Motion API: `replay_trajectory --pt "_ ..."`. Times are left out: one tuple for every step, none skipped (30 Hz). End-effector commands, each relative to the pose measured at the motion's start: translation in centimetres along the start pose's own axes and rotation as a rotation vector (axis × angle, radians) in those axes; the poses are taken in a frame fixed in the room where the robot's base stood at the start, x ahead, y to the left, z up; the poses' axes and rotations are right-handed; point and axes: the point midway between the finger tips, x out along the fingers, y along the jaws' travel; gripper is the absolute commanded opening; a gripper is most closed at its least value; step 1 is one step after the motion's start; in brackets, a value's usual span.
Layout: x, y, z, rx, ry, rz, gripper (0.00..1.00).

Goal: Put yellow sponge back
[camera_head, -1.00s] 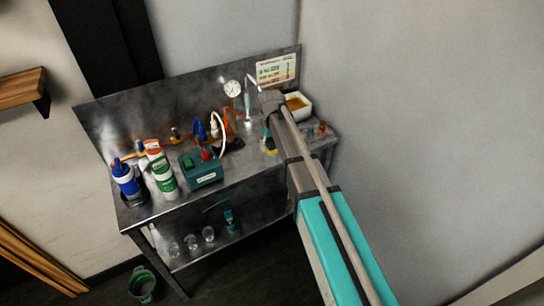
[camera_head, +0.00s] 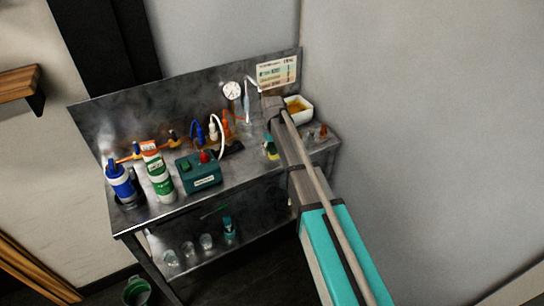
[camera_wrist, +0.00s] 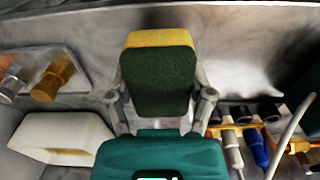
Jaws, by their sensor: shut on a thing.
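The yellow sponge (camera_wrist: 160,70) has a thin yellow edge and a dark green scouring face. In the wrist view it stands upright between the two fingers of my gripper (camera_wrist: 160,100), which is shut on it. In the head view a small part of the sponge (camera_head: 270,152) shows beside my arm, near the right end of the steel bench (camera_head: 235,178). My arm hides most of the gripper there. I cannot tell whether the sponge touches the bench.
A white tray (camera_head: 302,117) with amber contents stands at the bench's back right; brass pieces (camera_head: 323,131) are nearby. A teal box (camera_head: 200,172), bottles (camera_head: 158,173) and coloured-handled tools (camera_head: 213,128) fill the left and middle. A gauge (camera_head: 232,91) is at the back panel.

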Motion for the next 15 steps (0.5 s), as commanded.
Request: replay_trajectory --pt "0.1 0.1 -0.1 0.000 0.000 0.000 0.30" --pt "0.2 0.1 -0.1 0.000 0.000 0.000 0.30" --pt "0.4 0.2 -0.2 0.000 0.000 0.000 0.30" --pt "0.6 0.2 -0.3 0.001 0.000 0.000 0.30" --pt "0.7 0.3 -0.4 0.001 0.000 0.000 0.30" --pt "1.0 0.4 -0.6 0.001 0.000 0.000 0.30" --pt "1.3 0.5 -0.7 0.001 0.000 0.000 0.30" --pt "1.5 0.6 -0.8 0.001 0.000 0.000 0.30" --pt "1.9 0.6 -0.7 0.001 0.000 0.000 0.30" --pt "2.1 0.5 -0.7 0.001 0.000 0.000 0.30" --pt "2.4 0.5 -0.7 0.001 0.000 0.000 0.30" --pt "2.7 0.5 -0.7 0.001 0.000 0.000 0.30" --pt "3.0 0.5 -0.7 0.001 0.000 0.000 0.30" --pt "3.2 0.5 -0.6 0.001 0.000 0.000 0.30" --pt "3.5 0.5 -0.6 0.001 0.000 0.000 0.30"
